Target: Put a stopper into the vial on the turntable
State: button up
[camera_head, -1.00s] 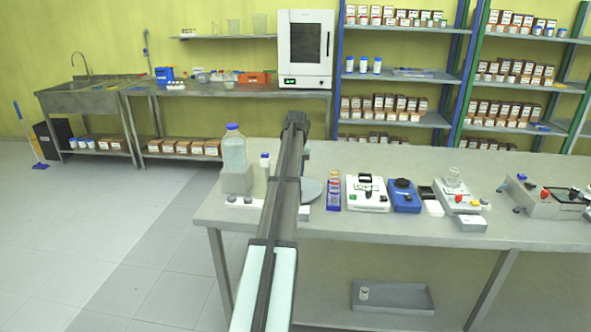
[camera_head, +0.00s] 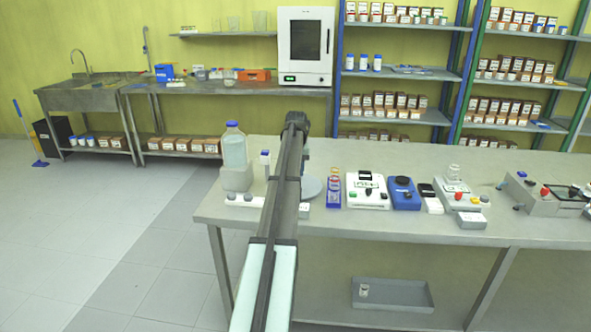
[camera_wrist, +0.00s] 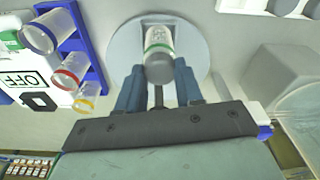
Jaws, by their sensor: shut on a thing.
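In the wrist view the vial (camera_wrist: 159,35) has a green ring and stands on the round grey turntable (camera_wrist: 198,50). The turntable also shows in the head view (camera_head: 312,188), partly behind my arm. My gripper (camera_wrist: 159,72) has its blue fingers on both sides of a grey stopper (camera_wrist: 158,72), shut on it. The stopper is in line with the vial's green-ringed mouth and overlaps it in the picture. I cannot tell whether it is seated or just above. In the head view my arm hides the vial, stopper and fingers.
A blue rack (camera_wrist: 92,45) with blue-, red- and yellow-ringed vials stands left of the turntable in the wrist view. A grey block (camera_wrist: 285,75) is at right. In the head view, a blue-capped bottle (camera_head: 234,150) and a white device (camera_head: 367,192) stand on the bench.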

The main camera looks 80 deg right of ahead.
jog(key=o, duration=1.1)
jog(key=shift+c, duration=0.2)
jog(key=shift+o, duration=0.4)
jog(key=shift+o, duration=1.2)
jog(key=shift+r, duration=0.1)
jog(key=shift+r, duration=3.45)
